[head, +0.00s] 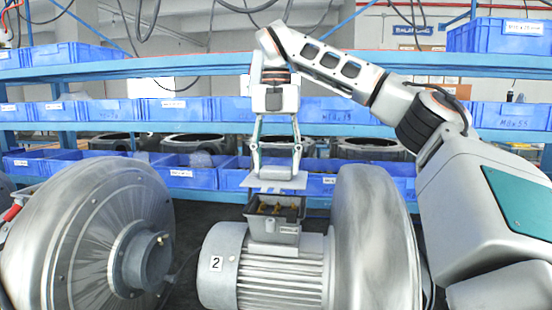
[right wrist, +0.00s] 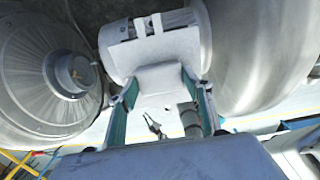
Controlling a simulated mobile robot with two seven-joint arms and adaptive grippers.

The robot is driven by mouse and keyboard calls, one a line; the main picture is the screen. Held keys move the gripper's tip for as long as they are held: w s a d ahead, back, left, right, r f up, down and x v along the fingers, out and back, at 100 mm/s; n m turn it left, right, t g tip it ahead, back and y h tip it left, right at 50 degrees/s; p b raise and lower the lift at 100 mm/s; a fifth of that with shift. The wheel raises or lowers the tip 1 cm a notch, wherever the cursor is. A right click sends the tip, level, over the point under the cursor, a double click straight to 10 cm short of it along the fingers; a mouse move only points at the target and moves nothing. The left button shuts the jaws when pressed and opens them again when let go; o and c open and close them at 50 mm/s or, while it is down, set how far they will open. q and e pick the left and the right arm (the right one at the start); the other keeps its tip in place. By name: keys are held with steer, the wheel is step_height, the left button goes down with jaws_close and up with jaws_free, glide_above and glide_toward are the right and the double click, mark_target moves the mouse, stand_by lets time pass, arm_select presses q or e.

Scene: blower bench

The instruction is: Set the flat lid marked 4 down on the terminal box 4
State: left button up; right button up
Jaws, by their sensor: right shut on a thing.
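My right gripper (head: 275,160) points down in the middle of the head view, shut on the flat lid (head: 274,182), a thin light-grey plate held about level. In the right wrist view the lid (right wrist: 165,80) shows between the two fingers. The open grey terminal box (head: 273,230) sits on top of the motor (head: 265,278) just below the lid, with yellowish and dark parts showing inside. There is a visible gap between lid and box. I cannot read a 4 on lid or box; the motor's end carries a label 2. My left gripper is out of view.
A large round blower housing (head: 90,240) stands at the left and another housing (head: 372,240) adjoins the motor on the right. Behind is a blue rack with blue bins (head: 195,172) and dark ring-shaped castings. The space directly above the box is clear apart from the lid.

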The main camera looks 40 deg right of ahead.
mark_target(277, 168)
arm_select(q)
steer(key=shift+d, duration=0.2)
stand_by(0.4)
arm_select(e)
steer(key=shift+f+b, duration=0.8)
steer(key=shift+f, duration=1.25)
steer(key=shift+f+b, duration=0.15)
steer(key=shift+b, duration=0.15)
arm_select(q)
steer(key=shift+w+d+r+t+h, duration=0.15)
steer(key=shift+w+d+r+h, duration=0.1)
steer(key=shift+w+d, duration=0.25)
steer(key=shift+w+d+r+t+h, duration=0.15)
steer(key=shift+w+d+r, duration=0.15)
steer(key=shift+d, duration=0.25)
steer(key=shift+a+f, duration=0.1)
